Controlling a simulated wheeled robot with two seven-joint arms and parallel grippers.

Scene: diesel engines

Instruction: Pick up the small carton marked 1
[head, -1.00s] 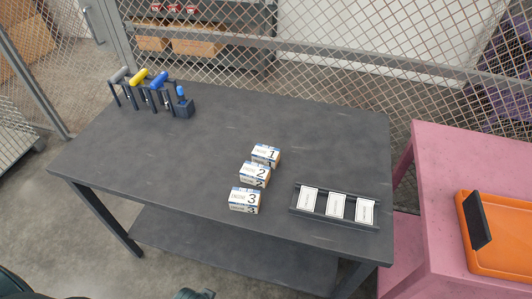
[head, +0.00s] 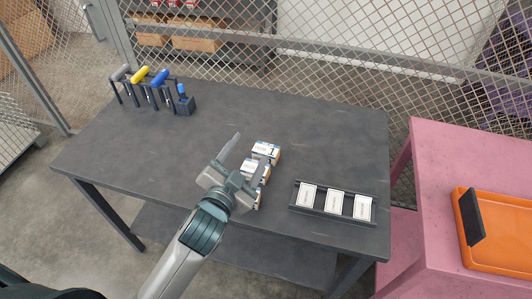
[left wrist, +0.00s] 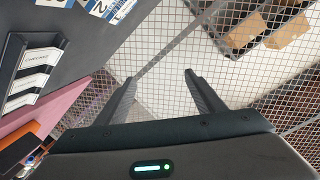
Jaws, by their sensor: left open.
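The small carton marked 1 (head: 266,151) is a white and blue box standing on the dark table, the farthest of a row of three. The carton marked 2 (head: 253,166) is partly covered by my gripper, and the carton marked 3 (head: 257,201) is mostly hidden behind it. My left gripper (head: 250,151) is open and empty, over the row, with its fingers pointing toward the far side and carton 1 just right of its tips. In the left wrist view the open fingers (left wrist: 158,78) have nothing between them; cartons (left wrist: 120,10) show at the top edge. My right gripper is not in view.
A black rack (head: 333,216) with three white cards lies right of the cartons. A stand with coloured handles (head: 153,82) is at the far left of the table (head: 320,130). A pink table (head: 440,170) with an orange tray (head: 490,262) is at right. The table's far middle is clear.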

